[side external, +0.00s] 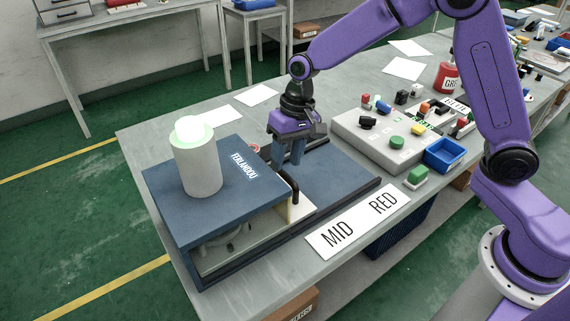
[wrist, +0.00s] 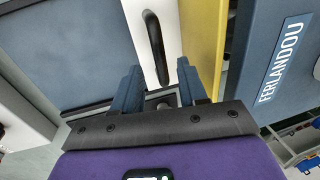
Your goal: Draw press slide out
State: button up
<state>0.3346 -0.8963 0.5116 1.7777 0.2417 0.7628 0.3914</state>
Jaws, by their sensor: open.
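The press (side external: 190,215) is a dark blue box labelled FERLANDOU, with a white cylinder (side external: 199,170) on top that glows pale green at its tip. The slide's pale front (side external: 300,208) with a curved black handle (side external: 293,190) stands at the press opening. In the wrist view, the black handle (wrist: 154,45) runs along the white front, and its near end reaches between my fingers. My gripper (side external: 288,158) is open, pointing down above the handle side of the press. Its two blue fingers also show in the wrist view (wrist: 159,85), with nothing clasped. Finger-to-handle contact cannot be told.
A flat dark blue plate (side external: 335,182) lies before the press opening. A MID RED card (side external: 357,220) lies along the table's front edge. A grey button panel (side external: 385,145) and a blue bin (side external: 444,155) stand to the right. A yellow strip (wrist: 203,40) borders the press in the wrist view.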

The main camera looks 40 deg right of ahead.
jog(key=shift+a+f, duration=0.25)
jog(key=shift+f, duration=1.05)
jog(key=shift+c, duration=0.2)
grip_shut()
jog(key=d, duration=2.1)
jog(key=shift+d, duration=0.2)
jog(key=shift+o, duration=0.2)
grip_release()
jog(key=d+r, duration=0.3)
jog(key=r, duration=1.4)
jog(key=shift+d, duration=0.2)
